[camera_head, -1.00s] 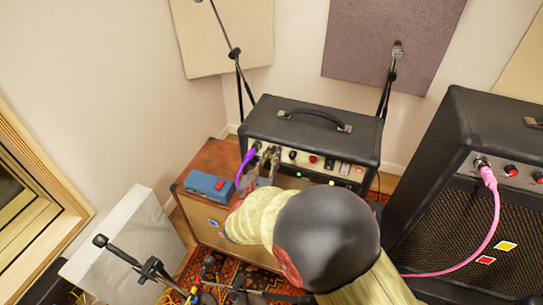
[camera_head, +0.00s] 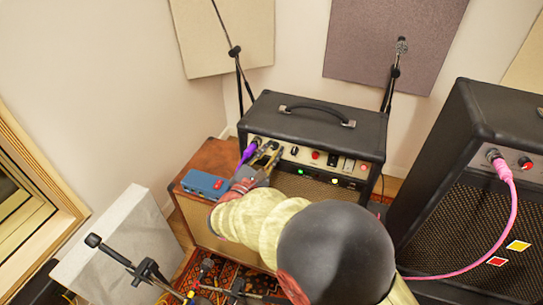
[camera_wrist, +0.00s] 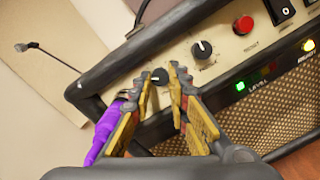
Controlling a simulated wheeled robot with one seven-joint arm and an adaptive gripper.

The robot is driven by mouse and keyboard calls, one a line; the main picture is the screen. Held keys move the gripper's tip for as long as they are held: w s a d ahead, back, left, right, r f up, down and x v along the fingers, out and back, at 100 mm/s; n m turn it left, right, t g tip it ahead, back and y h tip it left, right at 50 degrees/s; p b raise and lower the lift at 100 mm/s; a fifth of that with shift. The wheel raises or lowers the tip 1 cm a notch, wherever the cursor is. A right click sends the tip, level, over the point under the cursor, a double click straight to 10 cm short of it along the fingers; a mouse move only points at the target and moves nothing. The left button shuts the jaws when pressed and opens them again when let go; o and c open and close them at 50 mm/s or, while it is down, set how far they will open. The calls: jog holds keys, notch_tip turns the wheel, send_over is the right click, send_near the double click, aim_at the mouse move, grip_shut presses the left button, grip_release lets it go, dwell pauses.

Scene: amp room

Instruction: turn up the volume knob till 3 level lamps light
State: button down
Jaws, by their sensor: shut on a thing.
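The black amp head (camera_head: 320,115) has a cream front panel with knobs. My gripper (camera_head: 267,157) is at the panel's left part. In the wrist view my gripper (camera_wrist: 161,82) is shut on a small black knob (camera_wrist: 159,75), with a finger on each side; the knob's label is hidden. A second black knob (camera_wrist: 201,49) with a white pointer is free to its right. In the level row below, one green lamp (camera_wrist: 240,86) is lit; the lamp beside it (camera_wrist: 266,69) looks dim.
A purple plug (camera_head: 249,152) sits close left of my gripper. A blue pedal box (camera_head: 206,184) stands on the brown cabinet (camera_head: 217,158). A red button (camera_wrist: 243,24) is on the panel. A second amp (camera_head: 500,120) with a pink cable (camera_head: 511,215) stands at the right.

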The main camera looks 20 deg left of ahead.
jog(key=shift+m+b, duration=0.4)
jog(key=shift+m, duration=0.3)
jog(key=shift+h, duration=0.3)
jog(key=c, duration=1.7)
grip_release()
jog(key=shift+s+a, duration=0.1)
jog(key=shift+s, duration=0.05)
jog(key=s, duration=0.3)
jog(key=s+a, duration=0.1)
jog(key=s, duration=0.3)
jog(key=s+a, duration=0.1)
jog(key=s, duration=0.3)
jog(key=shift+s+r, duration=0.15)
jog(key=shift+s, duration=0.1)
